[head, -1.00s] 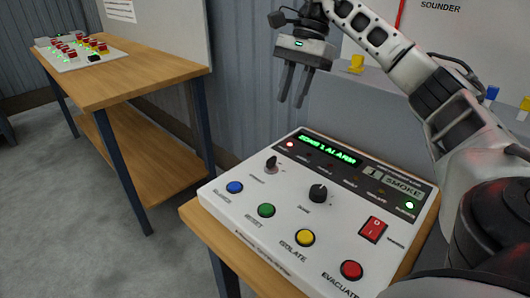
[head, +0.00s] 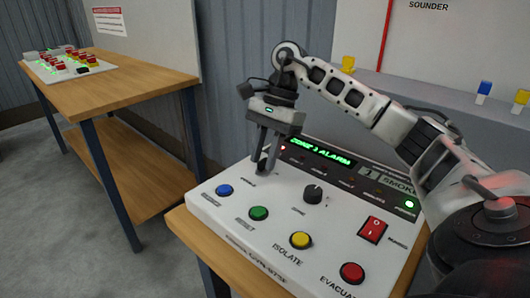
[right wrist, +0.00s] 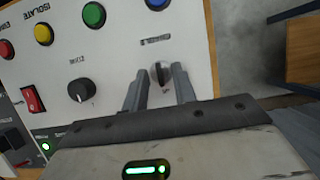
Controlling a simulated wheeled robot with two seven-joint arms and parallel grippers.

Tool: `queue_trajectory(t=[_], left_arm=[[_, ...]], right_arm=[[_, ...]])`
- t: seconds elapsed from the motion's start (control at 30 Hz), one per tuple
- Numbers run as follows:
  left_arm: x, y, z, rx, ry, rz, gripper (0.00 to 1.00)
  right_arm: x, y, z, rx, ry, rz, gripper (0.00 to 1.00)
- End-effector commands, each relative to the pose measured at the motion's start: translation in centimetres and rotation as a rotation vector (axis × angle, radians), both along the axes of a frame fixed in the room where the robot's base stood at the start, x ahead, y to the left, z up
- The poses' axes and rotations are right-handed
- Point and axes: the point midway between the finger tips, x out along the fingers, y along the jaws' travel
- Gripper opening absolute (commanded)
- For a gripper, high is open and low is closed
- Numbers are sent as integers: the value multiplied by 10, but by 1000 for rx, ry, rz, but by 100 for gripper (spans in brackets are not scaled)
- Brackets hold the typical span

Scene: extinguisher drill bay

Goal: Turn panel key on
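The white alarm panel (head: 240,215) sits on a wooden table, its green display (head: 322,150) reading a zone alarm. The panel key (right wrist: 161,74), a small dark and silver knob, is at the panel's upper left, behind the blue button. In the head view it is mostly hidden by my right gripper (head: 267,170). That gripper points down at the key. In the right wrist view its two fingers stand apart on either side of the key, with gaps, so it is open around the key. My left gripper is out of view.
On the panel near the key are a black zone knob (head: 313,194), blue (head: 224,190), green (head: 259,213), yellow (head: 301,240) and red (head: 352,273) buttons, and a red rocker switch (head: 373,229). A second wooden table (head: 150,80) stands at the left.

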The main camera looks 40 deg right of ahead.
Motion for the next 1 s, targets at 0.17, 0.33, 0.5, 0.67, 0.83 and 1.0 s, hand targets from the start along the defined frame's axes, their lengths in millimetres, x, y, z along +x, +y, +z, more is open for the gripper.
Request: queue_trajectory(t=[0.17, 0.33, 0.5, 0.67, 0.83, 1.0], left_arm=[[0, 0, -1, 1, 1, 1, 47], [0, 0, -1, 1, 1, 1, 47], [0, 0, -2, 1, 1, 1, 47], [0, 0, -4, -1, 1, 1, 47], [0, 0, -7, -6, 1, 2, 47], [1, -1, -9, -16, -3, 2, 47]], right_arm=[[0, 0, 0, 0, 0, 0, 0], [0, 0, 0, 0, 0, 0, 0], [0, 0, 0, -1, 0, -14, 0], [-1, -1, -1, -1, 1, -68, 0], [-2, -1, -1, -2, -1, -176, 0], [-3, -1, -1, -2, -1, -326, 0]])
